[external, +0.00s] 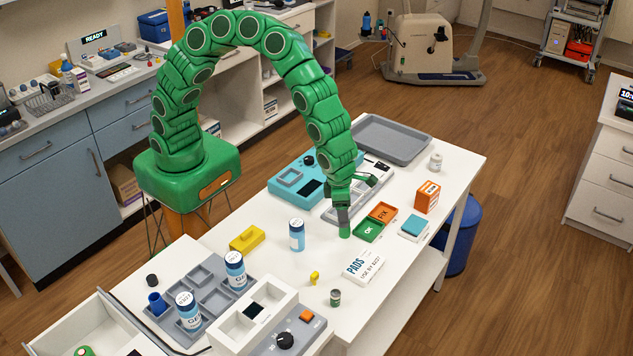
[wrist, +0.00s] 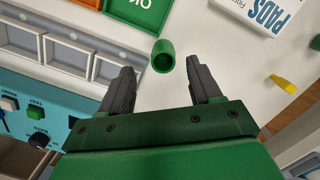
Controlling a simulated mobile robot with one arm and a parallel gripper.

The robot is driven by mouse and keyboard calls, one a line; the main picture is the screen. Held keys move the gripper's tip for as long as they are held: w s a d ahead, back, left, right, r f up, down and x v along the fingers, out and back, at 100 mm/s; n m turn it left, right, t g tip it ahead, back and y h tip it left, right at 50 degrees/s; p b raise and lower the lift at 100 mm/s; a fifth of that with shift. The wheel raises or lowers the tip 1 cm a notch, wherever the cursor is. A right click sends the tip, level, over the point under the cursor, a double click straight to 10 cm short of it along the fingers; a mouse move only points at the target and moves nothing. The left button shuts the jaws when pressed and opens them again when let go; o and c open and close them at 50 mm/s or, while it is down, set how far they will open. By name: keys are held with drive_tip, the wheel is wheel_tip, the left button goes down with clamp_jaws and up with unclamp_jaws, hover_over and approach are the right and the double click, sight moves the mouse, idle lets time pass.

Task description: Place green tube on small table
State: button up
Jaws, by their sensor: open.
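The green tube (wrist: 163,55) is a short cylinder with a dark open end. It stands or lies on the white table (external: 385,308), just beyond my fingertips in the wrist view. My gripper (wrist: 162,77) is open, with the tube in line with the gap between its dark fingers and no visible contact. In the external view, my gripper (external: 343,213) points down at the table, and the green tube (external: 345,234) shows right below the fingers. I cannot tell the exact gap between fingers and tube. I cannot tell whether this white table is the small table.
Close by are a green OK tray (external: 369,230), an orange FIX tray (external: 383,212), a PADS box (external: 363,265), a blue-white bottle (external: 297,235) and a teal panel (external: 290,180).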

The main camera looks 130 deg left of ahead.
drive_tip(key=shift+w+f, duration=0.2)
drive_tip(key=shift+f, duration=0.95)
drive_tip(key=shift+w+f, duration=0.2)
drive_tip(key=shift+f, duration=0.95)
clamp_jaws()
drive_tip(key=shift+r, duration=0.1)
